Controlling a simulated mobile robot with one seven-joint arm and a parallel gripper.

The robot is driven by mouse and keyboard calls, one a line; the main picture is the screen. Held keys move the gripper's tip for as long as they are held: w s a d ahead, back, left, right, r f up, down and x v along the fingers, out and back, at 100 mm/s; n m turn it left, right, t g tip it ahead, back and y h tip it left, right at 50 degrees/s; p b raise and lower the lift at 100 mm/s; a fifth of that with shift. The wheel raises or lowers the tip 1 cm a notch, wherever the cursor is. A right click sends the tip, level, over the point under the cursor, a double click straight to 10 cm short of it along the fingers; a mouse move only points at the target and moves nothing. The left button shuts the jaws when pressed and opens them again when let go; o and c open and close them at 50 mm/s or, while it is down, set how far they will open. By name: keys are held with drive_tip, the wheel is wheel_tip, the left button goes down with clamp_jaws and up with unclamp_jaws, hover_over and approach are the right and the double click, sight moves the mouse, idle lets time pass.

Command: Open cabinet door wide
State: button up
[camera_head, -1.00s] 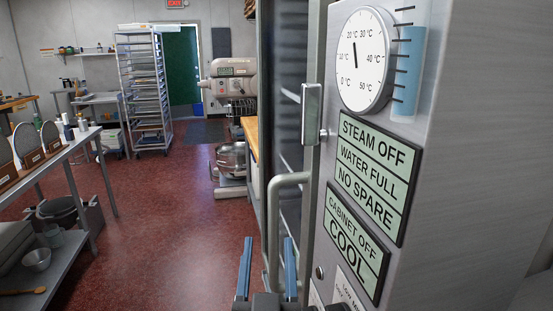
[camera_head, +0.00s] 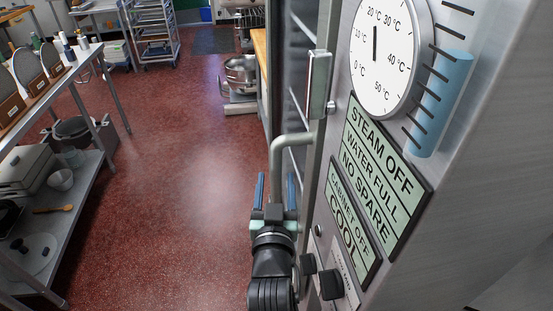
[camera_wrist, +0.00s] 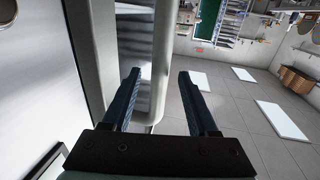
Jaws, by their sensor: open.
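The steel cabinet (camera_head: 460,200) fills the right of the head view. Its door (camera_head: 301,65), seen at a steep angle, has a dark glass pane with racks behind it and appears closed. A latch (camera_head: 319,85) sits on the door's edge. Below it is a pale, bent bar handle (camera_head: 277,165), also in the wrist view (camera_wrist: 165,55). My gripper (camera_head: 276,190) is open, its blue fingers on either side of the handle's upright part in the head view. In the wrist view the handle shows between the fingers (camera_wrist: 160,100). Whether they touch it I cannot tell.
The cabinet front carries a dial (camera_head: 388,55), a blue water gauge (camera_head: 440,105), a status sign (camera_head: 385,165) and black knobs (camera_head: 332,284). A metal shelf unit (camera_head: 75,190) stands at left. The red floor (camera_head: 180,200) between is clear. A mixer (camera_head: 240,75) stands beyond.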

drive_tip(key=shift+w+p, duration=0.4)
drive_tip(key=shift+w, duration=2.55)
clamp_jaws()
